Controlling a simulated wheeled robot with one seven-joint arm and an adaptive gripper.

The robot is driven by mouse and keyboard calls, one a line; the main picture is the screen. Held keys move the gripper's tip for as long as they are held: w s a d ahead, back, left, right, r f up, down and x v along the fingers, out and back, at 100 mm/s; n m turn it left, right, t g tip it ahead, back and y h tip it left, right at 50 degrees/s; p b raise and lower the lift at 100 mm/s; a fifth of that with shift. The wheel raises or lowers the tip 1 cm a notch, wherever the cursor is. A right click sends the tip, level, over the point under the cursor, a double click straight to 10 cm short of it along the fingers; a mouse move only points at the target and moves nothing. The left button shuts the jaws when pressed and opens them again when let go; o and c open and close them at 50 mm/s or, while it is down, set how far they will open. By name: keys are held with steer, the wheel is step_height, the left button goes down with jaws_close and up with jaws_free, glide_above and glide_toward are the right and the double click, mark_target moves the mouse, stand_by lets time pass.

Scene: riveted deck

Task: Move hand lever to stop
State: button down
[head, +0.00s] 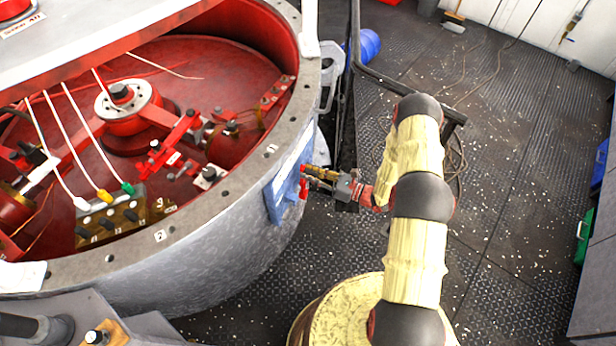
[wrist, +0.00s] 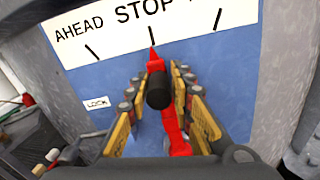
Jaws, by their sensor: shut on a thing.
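The red hand lever (wrist: 172,128) is mounted on a blue panel (wrist: 210,80) in the wrist view. Its red pointer tip is at the middle mark, below the word STOP on the white label strip (wrist: 120,25). A black knob (wrist: 159,90) sits on the lever between the fingers. My gripper (wrist: 160,100) is around the lever and shut on it. In the head view my gripper (head: 318,178) reaches the blue panel (head: 284,190) on the side of the round grey housing. The fingers hide most of the lever there.
The round grey housing (head: 200,270) has a red interior with cables and fittings. A black frame (head: 400,82) stands behind my arm. A blue barrel (head: 369,45) lies behind it. The deck (head: 510,190) at the right is mostly open, with scattered specks. A small LOCK label (wrist: 97,103) is on the panel.

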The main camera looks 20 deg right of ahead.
steer(key=c, duration=1.7)
jaws_free()
steer(key=shift+c, duration=0.2)
steer(key=shift+o, duration=0.5)
steer(key=v, duration=1.2)
steer(key=shift+f, duration=0.1)
